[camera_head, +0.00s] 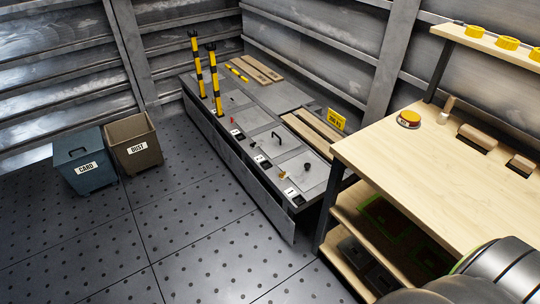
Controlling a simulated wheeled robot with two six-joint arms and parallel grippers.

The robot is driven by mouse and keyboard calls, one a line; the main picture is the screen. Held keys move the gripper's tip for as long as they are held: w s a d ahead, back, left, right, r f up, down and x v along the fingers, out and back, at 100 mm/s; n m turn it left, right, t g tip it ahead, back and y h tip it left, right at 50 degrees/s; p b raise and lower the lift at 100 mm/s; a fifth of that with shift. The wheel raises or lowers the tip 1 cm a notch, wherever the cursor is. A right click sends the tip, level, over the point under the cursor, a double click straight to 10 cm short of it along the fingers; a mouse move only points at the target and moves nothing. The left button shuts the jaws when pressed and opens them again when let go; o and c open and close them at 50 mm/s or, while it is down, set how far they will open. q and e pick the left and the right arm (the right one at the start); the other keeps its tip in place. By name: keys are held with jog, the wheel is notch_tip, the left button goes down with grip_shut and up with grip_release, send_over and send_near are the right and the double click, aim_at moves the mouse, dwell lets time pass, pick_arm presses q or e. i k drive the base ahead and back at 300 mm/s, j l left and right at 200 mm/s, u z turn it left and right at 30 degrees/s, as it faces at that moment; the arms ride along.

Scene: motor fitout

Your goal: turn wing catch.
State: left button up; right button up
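A long low grey unit (226,152) stands along the back wall with hatch panels on its top. A black handle (276,138) stands on a middle panel. Neither of my grippers shows; only part of my arm is at the lower right.
A wooden workbench (385,150) with a lower shelf fills the right side, close to the unit's near end. Two yellow-black posts (215,82) rise from the unit. A blue CARD bin (84,174) and brown DUST bin (131,128) stand left. The floor between is clear.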

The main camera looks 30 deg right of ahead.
aim_at(282, 174)
jog(key=i, duration=1.65)
jog(key=i+z, duration=0.1)
jog(key=i, duration=0.65)
jog(key=i+j+z, duration=0.15)
jog(key=i, duration=0.65)
jog(key=z, duration=1.75)
jog(key=j, duration=0.1)
